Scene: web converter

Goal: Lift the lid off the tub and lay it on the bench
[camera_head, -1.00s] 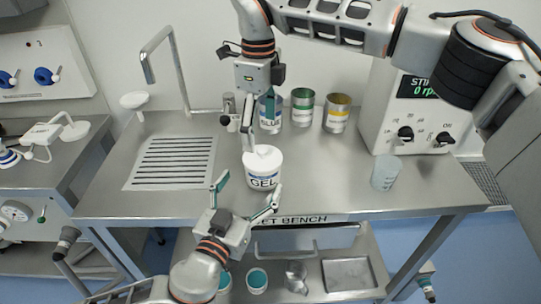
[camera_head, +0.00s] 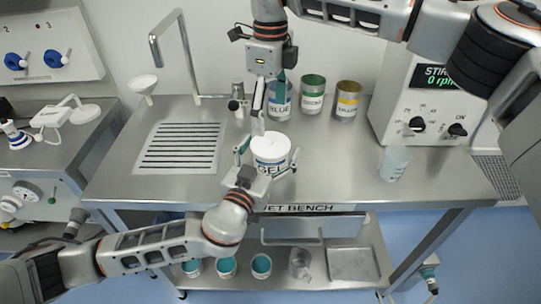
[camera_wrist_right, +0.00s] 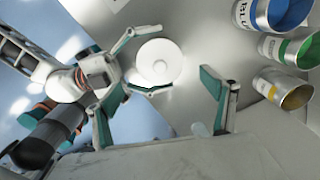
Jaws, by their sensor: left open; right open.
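The white tub (camera_head: 268,166) labelled GEL stands upright on the steel bench (camera_head: 330,180). Its round white lid (camera_head: 270,146) is on top, and the lid's knob shows in the right wrist view (camera_wrist_right: 159,66). My left gripper (camera_head: 267,156) is open at the tub's front, with a finger on either side of it. The right wrist view also shows these fingers (camera_wrist_right: 150,62) around the tub; I cannot tell whether they touch it. My right gripper (camera_head: 268,106) is open and empty, pointing down above and just behind the lid.
Blue (camera_head: 279,105), green (camera_head: 311,100) and yellow (camera_head: 347,102) labelled cans stand behind the tub. A clear beaker (camera_head: 394,163) and the stirrer unit (camera_head: 425,105) are to the right. A tall tap (camera_head: 183,60) and drain grille (camera_head: 180,148) are left. Bare bench lies between tub and beaker.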

